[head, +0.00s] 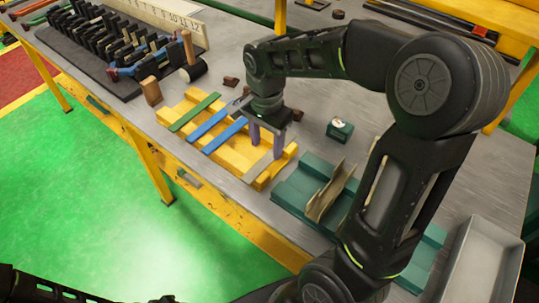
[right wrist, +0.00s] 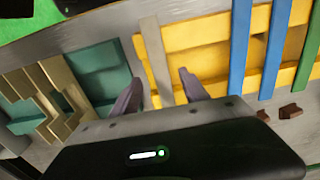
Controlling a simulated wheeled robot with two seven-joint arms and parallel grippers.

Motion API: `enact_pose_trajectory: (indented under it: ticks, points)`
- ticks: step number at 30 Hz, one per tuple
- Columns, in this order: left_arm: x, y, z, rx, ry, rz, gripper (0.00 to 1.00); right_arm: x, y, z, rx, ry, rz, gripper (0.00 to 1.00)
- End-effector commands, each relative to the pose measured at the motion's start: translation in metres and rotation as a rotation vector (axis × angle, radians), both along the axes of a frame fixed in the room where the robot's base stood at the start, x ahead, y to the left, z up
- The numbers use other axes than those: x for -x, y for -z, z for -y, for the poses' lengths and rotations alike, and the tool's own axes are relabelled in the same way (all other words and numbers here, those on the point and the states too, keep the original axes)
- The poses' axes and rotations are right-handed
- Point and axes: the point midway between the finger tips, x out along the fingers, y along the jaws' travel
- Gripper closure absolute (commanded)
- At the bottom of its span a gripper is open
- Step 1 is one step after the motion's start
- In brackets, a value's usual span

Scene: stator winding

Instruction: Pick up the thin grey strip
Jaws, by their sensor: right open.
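The thin grey strip (head: 257,168) lies across the right end of a yellow slatted rack (head: 188,140) on the workbench. It also shows in the right wrist view (right wrist: 153,50), running lengthwise from the rack's edge down between my fingers. My right gripper (head: 266,148) is open above the strip, its two fingers on either side of it. In the right wrist view the open fingers (right wrist: 160,78) straddle the strip; I cannot tell how far above it they are. My left gripper is not in view; only dark parts of my own show along the bottom left edge.
A green strip (head: 195,112) and two blue strips (head: 224,136) lie on the same rack. A green fixture with tan plates (head: 330,190) stands to the right. A small green box (head: 340,130) sits behind it. A grey tray (head: 482,262) is at the far right.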

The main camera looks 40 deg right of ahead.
Motion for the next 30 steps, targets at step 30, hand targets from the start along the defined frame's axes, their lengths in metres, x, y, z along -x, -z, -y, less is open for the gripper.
enact_pose_trajectory:
  ticks: [30]
  points:
    - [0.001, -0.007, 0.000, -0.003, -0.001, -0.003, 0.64, 0.000, 0.038, -0.002, 0.000, -0.001, -0.001, 0.56]
